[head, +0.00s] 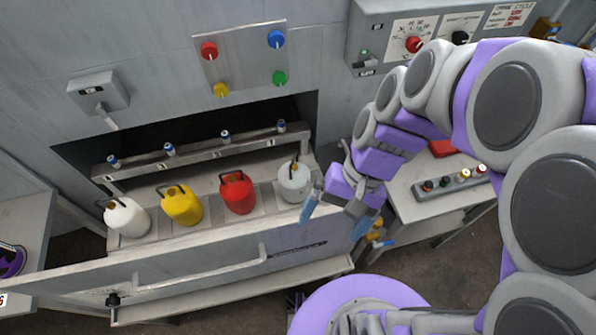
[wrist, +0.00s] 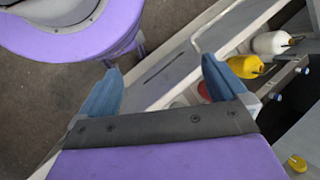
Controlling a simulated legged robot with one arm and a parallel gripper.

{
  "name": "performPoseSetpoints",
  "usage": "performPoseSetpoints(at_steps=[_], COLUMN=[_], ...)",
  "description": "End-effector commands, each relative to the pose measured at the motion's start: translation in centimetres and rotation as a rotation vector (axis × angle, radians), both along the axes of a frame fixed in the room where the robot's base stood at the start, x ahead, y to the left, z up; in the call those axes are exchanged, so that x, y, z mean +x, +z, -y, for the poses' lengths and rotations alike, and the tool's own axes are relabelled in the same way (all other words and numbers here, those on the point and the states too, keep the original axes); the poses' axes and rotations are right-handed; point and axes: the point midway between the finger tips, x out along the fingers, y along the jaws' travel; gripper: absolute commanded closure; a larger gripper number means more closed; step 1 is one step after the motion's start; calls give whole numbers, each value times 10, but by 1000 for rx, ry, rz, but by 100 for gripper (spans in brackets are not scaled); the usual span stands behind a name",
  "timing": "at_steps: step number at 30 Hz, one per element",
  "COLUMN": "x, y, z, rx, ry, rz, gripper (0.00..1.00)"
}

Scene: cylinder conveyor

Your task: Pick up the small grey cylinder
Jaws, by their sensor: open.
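The small grey cylinder (head: 294,182) has a dark handle and stands upright at the right end of a row in an open drawer (head: 200,268), in the head view. My gripper (head: 338,216) is open and empty, just right of the grey cylinder, with its left finger close to it. I cannot tell whether they touch. In the wrist view my gripper (wrist: 160,66) shows two blue fingers spread apart over the drawer front. The grey cylinder is not clear there, as the right finger and the palm cover that end of the row.
Red (head: 237,192), yellow (head: 181,205) and white (head: 127,217) cylinders stand left of the grey one. A rail (head: 195,150) with several small knobs runs behind them. A side table (head: 440,185) with buttons stands at right. The drawer's front wall rises before the row.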

Motion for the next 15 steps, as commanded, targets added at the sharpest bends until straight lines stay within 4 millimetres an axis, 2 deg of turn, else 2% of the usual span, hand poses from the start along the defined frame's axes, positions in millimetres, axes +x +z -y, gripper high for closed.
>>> performPoseSetpoints(at_steps=[6, 15], x=[47, 118], y=[-13, -39], z=[-27, -36], rx=[171, 388], ry=[-141, -381], rz=[-142, -323], gripper=[0, 0])
